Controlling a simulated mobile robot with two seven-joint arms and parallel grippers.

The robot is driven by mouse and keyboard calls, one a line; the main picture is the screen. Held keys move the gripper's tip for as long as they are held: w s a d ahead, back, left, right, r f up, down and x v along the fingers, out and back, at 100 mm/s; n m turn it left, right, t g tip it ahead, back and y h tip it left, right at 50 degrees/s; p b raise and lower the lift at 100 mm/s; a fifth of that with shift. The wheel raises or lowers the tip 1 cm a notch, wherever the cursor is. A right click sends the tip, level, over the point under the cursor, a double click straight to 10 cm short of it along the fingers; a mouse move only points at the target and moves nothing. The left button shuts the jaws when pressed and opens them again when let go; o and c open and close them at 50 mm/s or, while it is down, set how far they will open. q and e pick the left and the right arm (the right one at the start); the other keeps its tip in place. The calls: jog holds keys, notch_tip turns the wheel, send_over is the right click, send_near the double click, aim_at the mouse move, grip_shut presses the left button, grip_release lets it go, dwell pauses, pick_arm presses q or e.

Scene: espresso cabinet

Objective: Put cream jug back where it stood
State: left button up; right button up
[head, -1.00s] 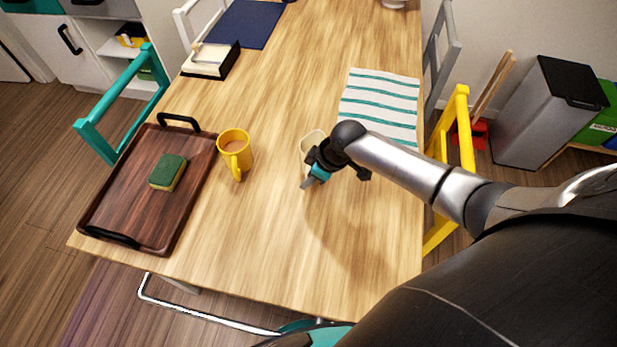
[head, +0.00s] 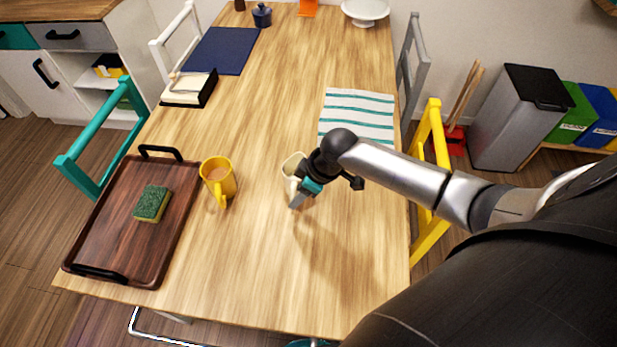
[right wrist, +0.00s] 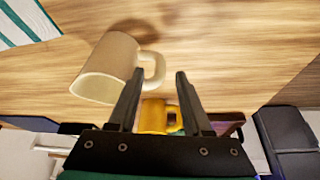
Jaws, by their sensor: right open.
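The cream jug (head: 291,164) is a beige cup-like vessel with a handle on the wooden table, right of the yellow mug. It looks upright, and my right gripper hides part of it in the head view. In the right wrist view the jug (right wrist: 106,70) is just beyond the fingers, with its handle pointing towards the gap between them. My right gripper (right wrist: 157,73) is open, and its fingertips are at the handle. I cannot tell whether they touch it. In the head view the right gripper (head: 302,194) is low beside the jug. My left gripper is not in view.
The yellow mug (head: 217,177) holds a brown drink. A dark wooden tray (head: 115,245) with a green sponge (head: 152,204) is at the left. A striped cloth (head: 357,116) lies behind the jug. The table between cloth and blue mat (head: 222,50) is clear.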

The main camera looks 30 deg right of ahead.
jog(key=p+v, duration=0.1)
jog(key=v, duration=0.6)
jog(key=shift+s+r, duration=0.1)
